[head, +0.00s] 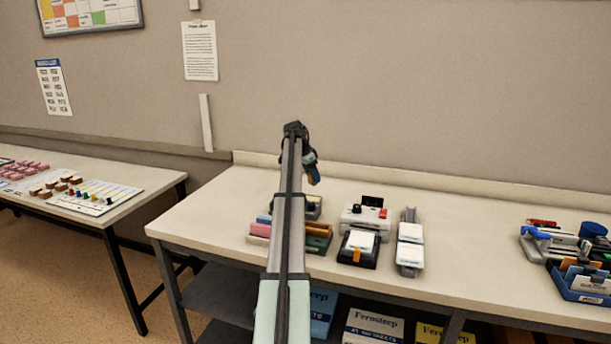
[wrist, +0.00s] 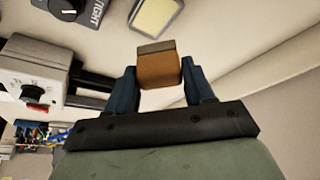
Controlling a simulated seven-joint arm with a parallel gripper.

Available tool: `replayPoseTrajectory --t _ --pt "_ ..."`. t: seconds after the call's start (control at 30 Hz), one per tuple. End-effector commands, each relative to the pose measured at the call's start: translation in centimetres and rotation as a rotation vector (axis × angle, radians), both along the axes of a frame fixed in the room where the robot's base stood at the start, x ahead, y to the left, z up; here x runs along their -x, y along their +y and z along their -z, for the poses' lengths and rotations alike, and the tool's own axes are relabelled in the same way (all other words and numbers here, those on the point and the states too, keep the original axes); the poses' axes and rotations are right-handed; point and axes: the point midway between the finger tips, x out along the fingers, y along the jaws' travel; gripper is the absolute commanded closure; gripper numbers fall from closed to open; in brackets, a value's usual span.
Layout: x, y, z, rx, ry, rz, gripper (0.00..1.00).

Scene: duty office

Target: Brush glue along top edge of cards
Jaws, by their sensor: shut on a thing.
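My gripper (head: 313,172) is above the middle of the right-hand table, with its fingers pointing down. In the wrist view my gripper (wrist: 160,85) has its two blue fingers on either side of an orange-brown block (wrist: 158,72) with a grey strip at its end. It is shut on this block, which may be the brush's handle; I cannot tell for sure. White card-like sheets (head: 360,239) lie on a black stand with an orange clip. Two white pads (head: 411,233) sit in a grey holder to their right. I cannot tell which are the cards.
A white device (head: 366,217) with a black knob and red button stands behind the black stand. Pink and orange blocks and a green one (head: 318,243) lie partly behind my arm. A blue tray (head: 578,285) of stationery is at right. The table between is clear.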

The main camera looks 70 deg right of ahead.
Motion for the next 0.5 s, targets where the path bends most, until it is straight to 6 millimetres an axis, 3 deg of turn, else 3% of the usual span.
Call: replayPoseTrajectory --t 0.5 --pt "0.0 0.1 3.7 0.000 0.000 -0.001 0.72"
